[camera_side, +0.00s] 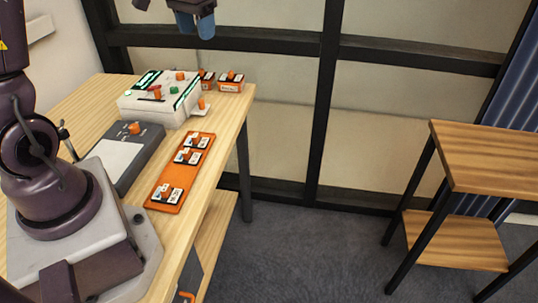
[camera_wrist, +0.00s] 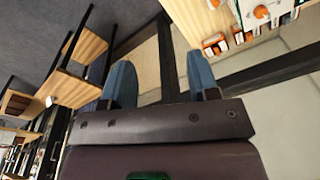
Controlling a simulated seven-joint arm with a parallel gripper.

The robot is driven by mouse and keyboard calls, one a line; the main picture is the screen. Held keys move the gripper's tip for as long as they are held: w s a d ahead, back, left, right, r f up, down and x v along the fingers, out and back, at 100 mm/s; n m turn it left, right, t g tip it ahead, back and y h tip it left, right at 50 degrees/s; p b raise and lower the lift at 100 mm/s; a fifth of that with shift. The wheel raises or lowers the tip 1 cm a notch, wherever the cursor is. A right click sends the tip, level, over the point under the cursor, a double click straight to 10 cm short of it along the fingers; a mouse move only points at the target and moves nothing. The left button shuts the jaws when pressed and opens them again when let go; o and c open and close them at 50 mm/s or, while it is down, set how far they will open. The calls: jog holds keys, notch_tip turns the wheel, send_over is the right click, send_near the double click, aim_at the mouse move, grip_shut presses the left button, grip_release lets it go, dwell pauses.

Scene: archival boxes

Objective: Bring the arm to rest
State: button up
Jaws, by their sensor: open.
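My gripper (camera_side: 195,22) shows at the top of the side view, raised high above the far end of the wooden table (camera_side: 88,97). Its blue fingers point down there. In the wrist view my gripper (camera_wrist: 161,85) has its two blue fingers spread wide apart, with nothing between them. It touches nothing that I can see. The rest of the arm between base and gripper is mostly out of the side view.
A white box (camera_side: 150,112) with green strips and orange-knobbed pieces stands below. Beside it are small orange boxes (camera_side: 231,84), a grey device (camera_side: 118,160) and an orange tray (camera_side: 160,182) with several small pieces. A wooden side table (camera_side: 490,150) stands apart at right.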

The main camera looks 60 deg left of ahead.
jog(key=s+d+r+m+t, duration=0.2)
jog(key=s+d, duration=0.5)
jog(key=d, duration=0.2)
jog(key=s+d+r+m+t, duration=0.1)
jog(key=s+d+r+t, duration=0.1)
jog(key=s+d, duration=0.6)
jog(key=shift+d+m+h, duration=0.4)
jog(key=shift+d, duration=0.6)
